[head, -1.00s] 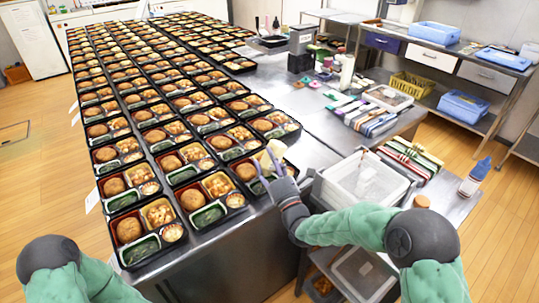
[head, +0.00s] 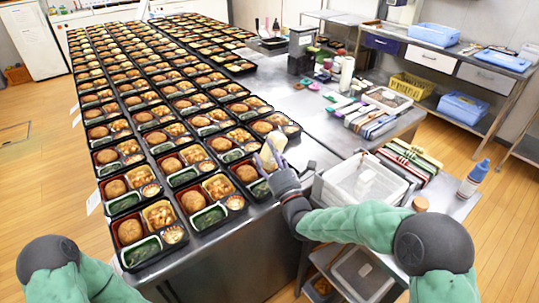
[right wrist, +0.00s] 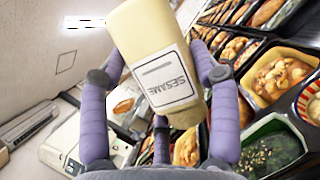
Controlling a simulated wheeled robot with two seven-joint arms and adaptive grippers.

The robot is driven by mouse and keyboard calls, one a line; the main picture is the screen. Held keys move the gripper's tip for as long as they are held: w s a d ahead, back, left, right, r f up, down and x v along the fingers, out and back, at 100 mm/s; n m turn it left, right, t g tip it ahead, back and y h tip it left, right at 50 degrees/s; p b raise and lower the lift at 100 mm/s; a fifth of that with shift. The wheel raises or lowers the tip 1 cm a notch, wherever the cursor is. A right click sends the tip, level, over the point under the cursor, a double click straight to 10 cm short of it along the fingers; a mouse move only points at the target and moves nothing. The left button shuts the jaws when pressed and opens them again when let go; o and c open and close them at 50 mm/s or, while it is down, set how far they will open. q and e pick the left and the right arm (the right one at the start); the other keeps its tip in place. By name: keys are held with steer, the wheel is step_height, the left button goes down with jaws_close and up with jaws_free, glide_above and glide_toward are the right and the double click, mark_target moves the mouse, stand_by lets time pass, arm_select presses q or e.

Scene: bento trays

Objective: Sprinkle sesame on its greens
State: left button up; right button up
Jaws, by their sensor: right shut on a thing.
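My right gripper (head: 267,161) is shut on a pale cream sesame bottle (head: 272,148) above the near right end of the bento rows. In the right wrist view the sesame bottle (right wrist: 160,58) is tilted between my purple fingers (right wrist: 160,100), its SESAME label turned over. Dark greens (right wrist: 270,150) lie in a green cup at lower right there, with small pale specks on them. In the head view the greens (head: 259,189) of the nearest right tray lie just below the gripper, partly hidden. My left gripper is out of view; only its arm shows.
Many bento trays (head: 150,205) fill the left side of the steel table. The table behind the gripper has some bare room (head: 300,105).

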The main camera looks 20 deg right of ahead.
steer(key=shift+r+p, duration=1.15)
steer(key=shift+r, duration=2.4)
